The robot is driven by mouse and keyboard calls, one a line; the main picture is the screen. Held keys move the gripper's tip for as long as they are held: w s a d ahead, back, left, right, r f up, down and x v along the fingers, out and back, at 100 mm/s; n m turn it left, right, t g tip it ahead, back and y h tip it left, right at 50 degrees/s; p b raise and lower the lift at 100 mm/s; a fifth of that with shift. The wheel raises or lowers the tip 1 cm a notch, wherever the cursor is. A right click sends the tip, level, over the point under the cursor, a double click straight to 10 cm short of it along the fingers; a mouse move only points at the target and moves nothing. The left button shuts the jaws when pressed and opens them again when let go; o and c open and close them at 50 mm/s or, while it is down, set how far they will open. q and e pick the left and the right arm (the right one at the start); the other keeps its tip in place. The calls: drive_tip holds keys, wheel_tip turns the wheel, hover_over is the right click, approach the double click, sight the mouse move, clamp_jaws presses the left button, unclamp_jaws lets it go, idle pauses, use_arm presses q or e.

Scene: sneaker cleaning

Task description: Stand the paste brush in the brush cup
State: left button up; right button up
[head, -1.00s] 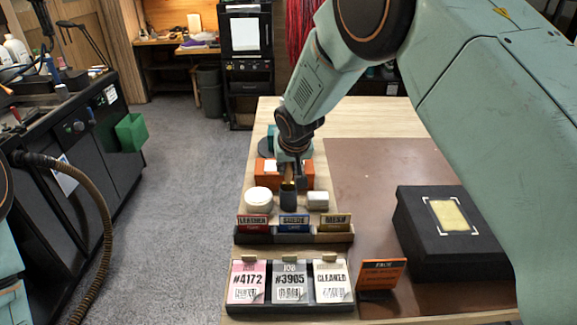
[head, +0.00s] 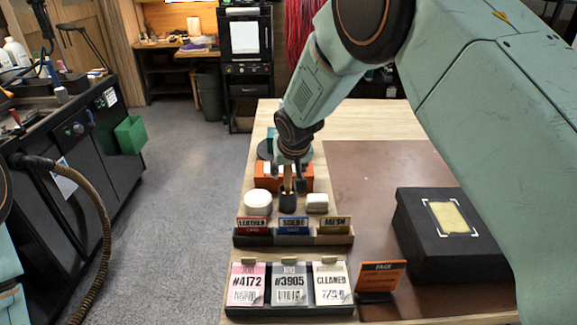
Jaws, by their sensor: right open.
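The brush cup (head: 288,203) is a small dark cup on the wooden strip at the table's left side, between a round white tin and a small white block. A tan brush handle (head: 287,178), which looks like the paste brush, rises upright from the cup. Its lower end is hidden inside the cup. My right gripper (head: 292,182) is open around or just beside the handle, above the cup. I cannot tell whether a finger touches the handle. My left gripper is out of view.
An orange box (head: 268,177) stands just behind the cup. The white tin (head: 258,203) and white block (head: 317,203) flank it closely. Label cards (head: 293,226) stand in front. A black box (head: 450,235) sits on the brown mat (head: 365,185), which is otherwise largely clear.

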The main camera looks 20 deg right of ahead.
drive_tip(key=v, duration=1.2)
drive_tip(key=shift+w, duration=0.1)
idle(0.4)
